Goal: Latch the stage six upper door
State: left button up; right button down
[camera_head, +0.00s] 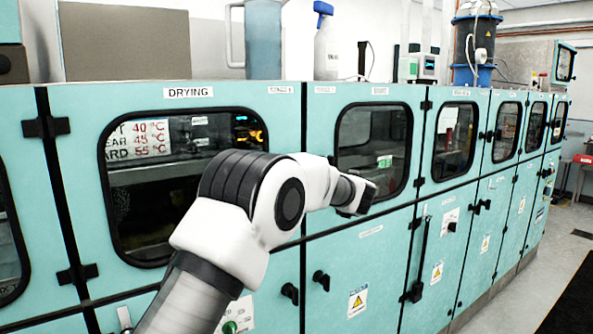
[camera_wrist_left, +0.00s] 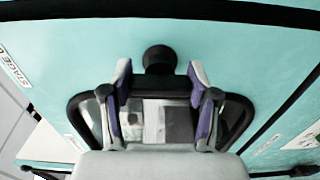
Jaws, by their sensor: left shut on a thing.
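My left arm reaches across the head view from the lower left. The door's window shows below the handle. A "STAGE" label (camera_wrist_left: 15,65) is at the left, its number not readable. My right gripper is not in view.
Other teal doors with black handles (camera_head: 417,182) run along the machine to the right. Lower doors carry black knobs (camera_head: 321,280). Bottles (camera_head: 326,45) and equipment stand on top. Open floor (camera_head: 530,270) lies at the right.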

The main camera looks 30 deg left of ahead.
pick_arm(q)
jog(key=o, duration=1.2)
jog(key=shift+c, duration=0.2)
jog(key=v, duration=1.2)
jog(key=shift+w, duration=0.1)
